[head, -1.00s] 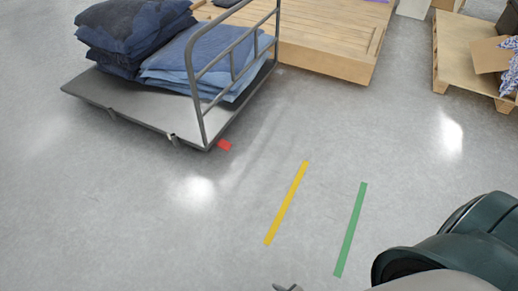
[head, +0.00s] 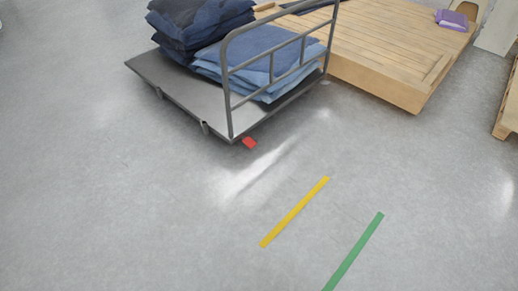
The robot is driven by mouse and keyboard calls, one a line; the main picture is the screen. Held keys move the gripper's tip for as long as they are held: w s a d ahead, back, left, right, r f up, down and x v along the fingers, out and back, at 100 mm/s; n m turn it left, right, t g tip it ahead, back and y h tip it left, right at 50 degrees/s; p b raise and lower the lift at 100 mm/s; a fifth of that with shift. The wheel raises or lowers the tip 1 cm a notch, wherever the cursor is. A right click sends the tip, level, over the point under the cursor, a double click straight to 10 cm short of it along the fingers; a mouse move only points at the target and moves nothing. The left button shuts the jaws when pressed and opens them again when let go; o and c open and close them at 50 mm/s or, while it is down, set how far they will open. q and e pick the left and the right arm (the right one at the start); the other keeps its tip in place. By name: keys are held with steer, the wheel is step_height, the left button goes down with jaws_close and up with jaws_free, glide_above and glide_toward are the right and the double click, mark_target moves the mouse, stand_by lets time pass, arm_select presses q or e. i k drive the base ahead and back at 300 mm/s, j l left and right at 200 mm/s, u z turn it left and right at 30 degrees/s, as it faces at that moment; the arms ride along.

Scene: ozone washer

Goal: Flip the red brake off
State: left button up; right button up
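A small red brake pedal (head: 249,142) sticks out low at the near corner of a flat grey cart (head: 178,88), close to the floor. The cart has a dark metal push rail (head: 229,75) at its right end and carries stacks of folded dark and lighter blue denim (head: 265,62). Whether the brake is on or off I cannot tell from here. Neither of my grippers shows in the head view.
A low wooden platform (head: 400,70) stands behind and right of the cart, with a purple item (head: 452,19) on it. A wooden pallet (head: 508,112) is at the right edge. Yellow (head: 295,211) and green (head: 354,252) tape strips lie on open grey floor in front.

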mark_target(248, 141)
steer(key=i+l, duration=0.15)
steer(key=l, duration=0.3)
steer(key=i+l+u, duration=0.1)
steer(key=l, duration=0.35)
steer(key=i+l, duration=0.2)
steer(key=l, duration=0.3)
steer(key=i+l, duration=0.15)
steer(key=l, duration=0.3)
steer(key=i+l+u, duration=0.1)
steer(key=l, duration=0.4)
steer(key=i+l, duration=0.15)
steer(key=l, duration=0.3)
steer(key=i+l+u, duration=0.1)
steer(key=l, duration=0.4)
steer(key=i+l, duration=0.15)
steer(key=l, duration=0.35)
